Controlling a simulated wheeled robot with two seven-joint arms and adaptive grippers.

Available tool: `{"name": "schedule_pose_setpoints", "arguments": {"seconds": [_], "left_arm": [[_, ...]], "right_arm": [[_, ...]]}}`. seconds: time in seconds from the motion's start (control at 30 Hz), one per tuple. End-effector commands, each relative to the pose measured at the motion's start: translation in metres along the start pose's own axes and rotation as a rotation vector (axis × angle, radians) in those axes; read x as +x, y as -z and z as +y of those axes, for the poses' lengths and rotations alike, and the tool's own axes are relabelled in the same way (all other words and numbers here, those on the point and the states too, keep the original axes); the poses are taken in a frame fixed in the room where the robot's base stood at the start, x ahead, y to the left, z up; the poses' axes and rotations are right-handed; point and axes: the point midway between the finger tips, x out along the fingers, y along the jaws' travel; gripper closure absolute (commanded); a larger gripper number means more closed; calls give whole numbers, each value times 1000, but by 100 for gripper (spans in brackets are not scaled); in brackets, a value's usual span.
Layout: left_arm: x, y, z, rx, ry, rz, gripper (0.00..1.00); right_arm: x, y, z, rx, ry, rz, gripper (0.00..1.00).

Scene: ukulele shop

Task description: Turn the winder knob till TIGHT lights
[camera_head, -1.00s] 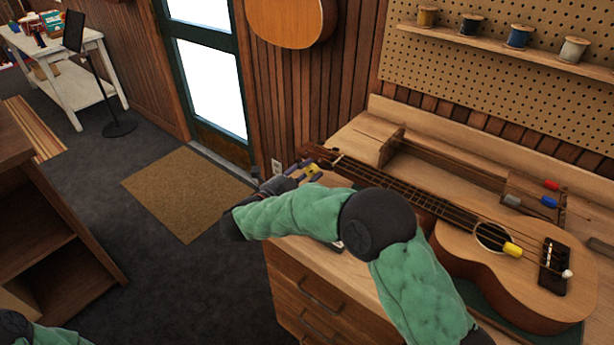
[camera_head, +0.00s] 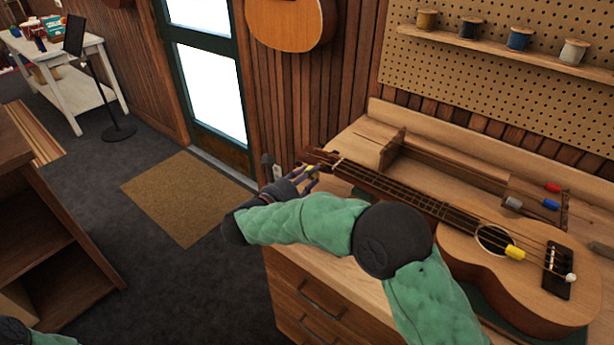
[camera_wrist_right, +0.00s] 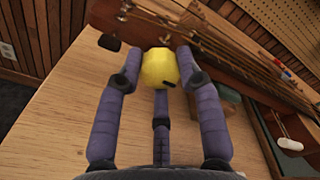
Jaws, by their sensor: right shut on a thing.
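The ukulele (camera_head: 505,270) lies on the workbench, its headstock at the bench's left end. In the right wrist view the yellow winder knob (camera_wrist_right: 158,68) sits beside the headstock, with a small dark mark on its near face. My right gripper (camera_wrist_right: 160,76) is shut on it, one purple finger at each side and a third below. In the head view the right gripper (camera_head: 308,174) is at the headstock and mostly covers the knob. A dark tuning peg (camera_wrist_right: 109,42) shows left of the knob. I see no TIGHT light. My left gripper is out of view.
A wooden rack (camera_head: 470,165) runs behind the ukulele, with coloured pieces at its right end. Spools stand on a shelf (camera_head: 500,45) above. The bench top (camera_wrist_right: 60,125) left of the gripper is bare. A brown mat (camera_head: 185,195) lies on the floor.

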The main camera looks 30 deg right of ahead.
Motion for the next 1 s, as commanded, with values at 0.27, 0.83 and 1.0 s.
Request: {"name": "schedule_pose_setpoints", "arguments": {"seconds": [0.27,0.83,1.0], "left_arm": [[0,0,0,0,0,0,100],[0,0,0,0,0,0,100],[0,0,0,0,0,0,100]], "right_arm": [[1,4,2,255,-10,-4,96],[0,6,5,680,-30,-21,96],[0,6,5,740,-34,-24,96]]}}
